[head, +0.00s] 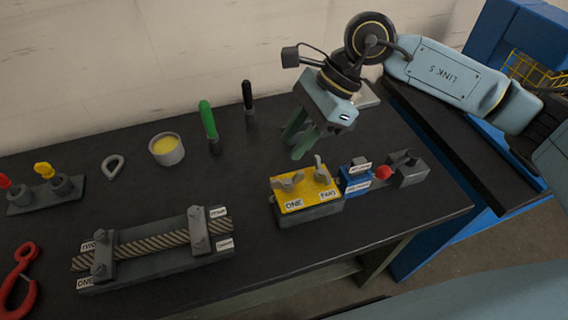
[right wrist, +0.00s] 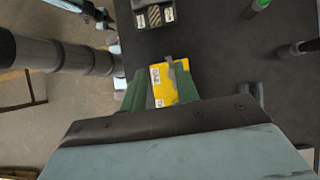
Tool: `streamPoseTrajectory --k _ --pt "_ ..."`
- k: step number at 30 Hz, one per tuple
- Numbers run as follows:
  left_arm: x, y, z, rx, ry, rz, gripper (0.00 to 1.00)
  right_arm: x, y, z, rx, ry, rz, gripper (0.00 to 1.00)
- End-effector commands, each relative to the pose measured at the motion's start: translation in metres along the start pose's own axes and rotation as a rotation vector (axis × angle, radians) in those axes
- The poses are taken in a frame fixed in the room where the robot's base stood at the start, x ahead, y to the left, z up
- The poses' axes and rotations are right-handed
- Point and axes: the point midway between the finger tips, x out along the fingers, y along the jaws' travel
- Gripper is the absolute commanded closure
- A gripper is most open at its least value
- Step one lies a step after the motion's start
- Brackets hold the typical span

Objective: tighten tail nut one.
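A grey block with a yellow top (head: 310,197) stands on the dark bench, right of centre. Two grey wing nuts stand on it: the left wing nut (head: 289,181) by a label reading ONE, the right wing nut (head: 321,170) by a second label. My right gripper (head: 298,142) is open and empty, above and behind the block, its green fingers pointing down. In the right wrist view, the yellow top (right wrist: 160,85) shows between the spread fingers of the gripper (right wrist: 159,74), with a grey nut partly visible. No nut is visibly labelled "tail". My left gripper is not in view.
A rope clamp fixture (head: 155,246) with labelled bolts lies front left. A blue block (head: 355,179) and a grey block (head: 407,168) adjoin the yellow-topped block's right. A green-handled tool (head: 208,120), black-handled tool (head: 248,97) and yellow-filled cup (head: 166,149) stand behind. A red hook (head: 22,278) lies far left.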

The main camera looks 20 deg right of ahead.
Motion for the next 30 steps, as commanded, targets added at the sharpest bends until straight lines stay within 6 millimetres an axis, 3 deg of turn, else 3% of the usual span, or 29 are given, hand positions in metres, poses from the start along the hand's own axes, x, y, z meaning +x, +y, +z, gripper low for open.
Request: streamPoseTrajectory --k 3,8,21,30 --pt "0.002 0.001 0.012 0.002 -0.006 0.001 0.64 -0.015 -0.006 -0.025 -0.018 0.133 -0.014 0.69" --pt "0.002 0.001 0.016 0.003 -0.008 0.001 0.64 -0.013 -0.007 -0.036 -0.024 0.183 -0.013 0.69" --pt "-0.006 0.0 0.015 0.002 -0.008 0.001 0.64 0.072 -0.008 -0.049 -0.023 0.178 -0.009 0.69" --pt "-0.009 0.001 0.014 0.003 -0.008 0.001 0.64 0.108 -0.009 -0.056 -0.022 0.177 -0.013 0.69"
